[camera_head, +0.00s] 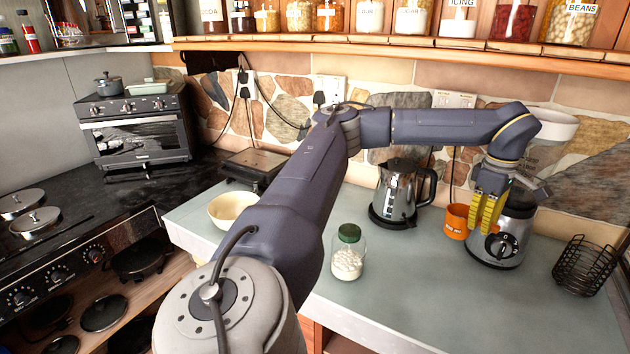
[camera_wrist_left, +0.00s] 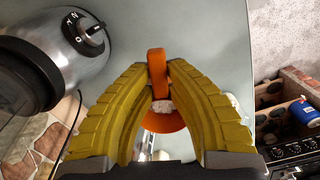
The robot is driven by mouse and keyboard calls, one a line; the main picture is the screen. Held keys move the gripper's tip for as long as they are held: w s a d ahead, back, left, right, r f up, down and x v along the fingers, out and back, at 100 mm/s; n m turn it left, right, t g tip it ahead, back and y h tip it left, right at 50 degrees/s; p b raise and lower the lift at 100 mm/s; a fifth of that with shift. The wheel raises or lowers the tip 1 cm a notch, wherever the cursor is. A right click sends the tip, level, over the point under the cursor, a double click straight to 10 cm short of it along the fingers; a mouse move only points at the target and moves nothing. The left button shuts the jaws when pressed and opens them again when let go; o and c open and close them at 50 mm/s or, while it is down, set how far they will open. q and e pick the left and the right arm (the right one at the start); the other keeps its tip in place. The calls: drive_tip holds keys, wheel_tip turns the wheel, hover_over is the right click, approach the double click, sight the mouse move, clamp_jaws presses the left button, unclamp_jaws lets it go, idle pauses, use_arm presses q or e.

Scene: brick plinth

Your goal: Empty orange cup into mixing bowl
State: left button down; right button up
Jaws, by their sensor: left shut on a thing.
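The orange cup (camera_head: 456,222) is upright at the right of the counter, beside the blender; I cannot tell whether it touches the counter. My left gripper (camera_head: 485,226) reaches down at the cup's right side. In the left wrist view the yellow fingers (camera_wrist_left: 160,72) are closed on the cup's handle (camera_wrist_left: 157,58), and the cup's body lies behind them. Something whitish shows inside the cup, partly hidden by the fingers. The cream mixing bowl (camera_head: 226,211) stands at the left of the counter, partly behind my arm. My right gripper is not in view.
The blender (camera_head: 499,245) stands close to the gripper. A steel kettle (camera_head: 396,192) stands left of the cup. A green-lidded jar (camera_head: 347,256) stands near the front, and a black wire basket (camera_head: 584,265) at the right. The front right counter is clear.

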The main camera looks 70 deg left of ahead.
use_arm(q)
drive_tip(key=s+a+f+n, duration=0.2)
drive_tip(key=s+a+n, duration=0.2)
drive_tip(key=a+n, duration=0.55)
drive_tip(key=s+a+f+n, duration=0.35)
drive_tip(key=a+n, duration=0.35)
drive_tip(key=a, duration=0.5)
drive_tip(key=s+a+f+n, duration=0.1)
drive_tip(key=s+a+n, duration=0.4)
drive_tip(key=a+n, duration=0.45)
drive_tip(key=s+a+f+n, duration=0.3)
drive_tip(key=s+a+n, duration=0.9)
drive_tip(key=s+a, duration=1.7)
drive_tip(key=shift+s+a, duration=0.4)
drive_tip(key=shift+a, duration=0.05)
drive_tip(key=shift+r, duration=0.1)
